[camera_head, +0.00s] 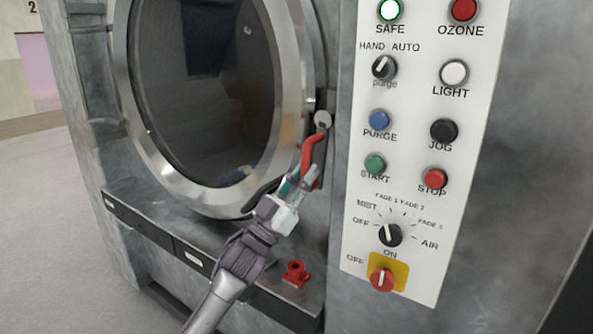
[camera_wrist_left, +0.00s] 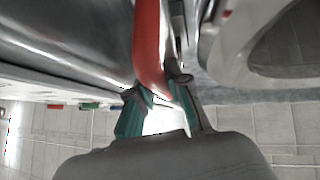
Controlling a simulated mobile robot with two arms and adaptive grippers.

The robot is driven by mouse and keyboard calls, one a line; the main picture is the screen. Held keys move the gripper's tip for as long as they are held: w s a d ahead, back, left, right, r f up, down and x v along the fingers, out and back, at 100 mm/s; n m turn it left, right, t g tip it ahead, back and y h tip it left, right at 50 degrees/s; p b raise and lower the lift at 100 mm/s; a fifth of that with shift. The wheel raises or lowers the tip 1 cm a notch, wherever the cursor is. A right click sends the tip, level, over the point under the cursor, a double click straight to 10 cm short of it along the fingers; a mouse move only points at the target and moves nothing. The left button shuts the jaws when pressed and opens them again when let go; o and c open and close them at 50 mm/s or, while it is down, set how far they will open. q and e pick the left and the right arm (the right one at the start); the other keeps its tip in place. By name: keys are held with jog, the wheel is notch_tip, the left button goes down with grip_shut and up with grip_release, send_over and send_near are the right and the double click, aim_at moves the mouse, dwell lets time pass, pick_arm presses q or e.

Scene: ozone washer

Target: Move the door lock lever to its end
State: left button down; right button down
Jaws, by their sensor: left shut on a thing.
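The door lock lever (camera_head: 309,154) is a red curved handle below a round grey pivot, at the right edge of the round washer door (camera_head: 287,75). It hangs downward from the pivot. My left gripper (camera_head: 303,180) is at the lever's lower end and shut on it. In the left wrist view the red lever (camera_wrist_left: 150,50) runs down between the teal-padded fingers of my left gripper (camera_wrist_left: 162,95). The lever's tip is partly hidden by the fingers. My right gripper is not in view.
A white control panel (camera_head: 415,150) with several buttons and knobs stands right of the lever. A red fitting (camera_head: 295,273) sits on the ledge below the door. Open floor (camera_head: 45,210) lies to the left.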

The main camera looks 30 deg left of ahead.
pick_arm(q)
jog(key=shift+d+n+t+y, duration=0.2)
jog(key=shift+d+n+y, duration=0.05)
jog(key=shift+n+y, duration=0.35)
jog(key=shift+d+n+t+y, duration=0.2)
jog(key=shift+d+n+y, duration=0.05)
jog(key=shift+n+y, duration=0.3)
jog(key=c, duration=1.1)
grip_release()
jog(key=v, duration=1.2)
jog(key=shift+f, duration=0.1)
